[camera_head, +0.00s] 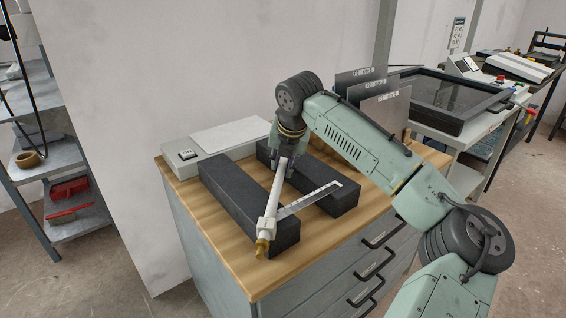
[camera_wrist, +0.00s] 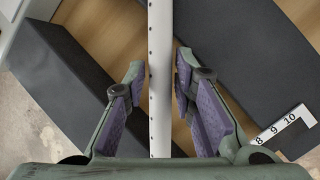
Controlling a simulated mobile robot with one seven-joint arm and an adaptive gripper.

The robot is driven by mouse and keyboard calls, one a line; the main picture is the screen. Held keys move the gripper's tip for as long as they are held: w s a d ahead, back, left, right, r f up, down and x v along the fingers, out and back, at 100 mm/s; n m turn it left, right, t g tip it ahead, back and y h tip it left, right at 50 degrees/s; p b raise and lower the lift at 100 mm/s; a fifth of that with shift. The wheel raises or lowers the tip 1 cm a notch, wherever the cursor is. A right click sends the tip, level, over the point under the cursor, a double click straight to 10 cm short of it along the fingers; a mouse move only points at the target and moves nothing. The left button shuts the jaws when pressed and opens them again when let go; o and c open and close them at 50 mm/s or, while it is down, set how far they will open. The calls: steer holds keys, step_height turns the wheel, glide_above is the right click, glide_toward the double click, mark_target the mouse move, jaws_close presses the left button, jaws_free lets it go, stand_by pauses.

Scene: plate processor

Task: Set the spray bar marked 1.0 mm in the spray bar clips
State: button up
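A long white spray bar (camera_head: 272,205) with a brass-coloured end slants across the black blocks on the wooden bench top; its marking is not readable. In the wrist view the bar (camera_wrist: 160,100) runs up the middle with a row of small holes. My gripper (camera_head: 283,164) is over the bar's far part. In the wrist view my gripper's purple-padded fingers (camera_wrist: 160,72) stand on either side of the bar, with narrow gaps showing at the tips. I cannot tell whether the bar touches the blocks. I cannot make out any spray bar clips.
Two black blocks (camera_head: 238,192) lie side by side on the bench (camera_head: 180,205). A white L-shaped ruler (camera_head: 312,198) lies across them. Behind are a pale flat box (camera_head: 190,160) and upright grey plates (camera_head: 385,115). A black-framed machine (camera_head: 445,95) stands at the right.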

steer(key=shift+o, duration=1)
